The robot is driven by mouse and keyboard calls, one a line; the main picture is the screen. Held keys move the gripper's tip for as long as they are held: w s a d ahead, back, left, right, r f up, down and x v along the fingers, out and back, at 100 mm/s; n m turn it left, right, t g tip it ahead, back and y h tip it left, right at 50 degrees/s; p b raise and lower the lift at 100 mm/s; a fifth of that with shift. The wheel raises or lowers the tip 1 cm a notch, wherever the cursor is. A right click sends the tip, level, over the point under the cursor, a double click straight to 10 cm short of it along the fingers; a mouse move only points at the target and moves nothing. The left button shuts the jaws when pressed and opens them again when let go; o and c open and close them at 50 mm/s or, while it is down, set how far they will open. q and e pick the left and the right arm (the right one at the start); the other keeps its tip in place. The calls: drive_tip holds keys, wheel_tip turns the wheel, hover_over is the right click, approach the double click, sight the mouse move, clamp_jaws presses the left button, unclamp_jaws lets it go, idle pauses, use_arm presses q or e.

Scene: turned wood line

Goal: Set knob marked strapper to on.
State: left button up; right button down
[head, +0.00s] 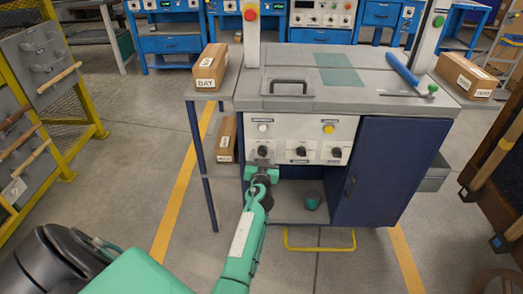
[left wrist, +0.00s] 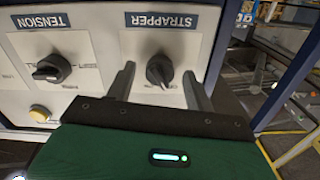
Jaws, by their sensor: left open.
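The strapper knob (left wrist: 160,70) is a black rotary knob on a pale panel, under a label reading STRAPPER that appears upside down in the left wrist view. Its grip bar runs nearly up and down there, slightly tilted; the position words beside it are too small or covered to read. My left gripper (left wrist: 160,80) is open, one finger on each side of the knob, and I cannot tell if either touches it. In the head view the knob (head: 262,151) is the leftmost of three, with the left gripper (head: 262,164) just below and in front.
The tension knob (left wrist: 52,69) sits beside the strapper knob. The panel (head: 282,130) also has a white button (head: 263,127) and a yellow button (head: 328,128). An open shelf with a teal-topped pot (head: 312,200) lies below. A blue cabinet door (head: 378,165) is at right.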

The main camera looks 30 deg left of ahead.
use_arm(q)
drive_tip(key=shift+w, duration=0.15)
drive_tip(key=c, duration=1)
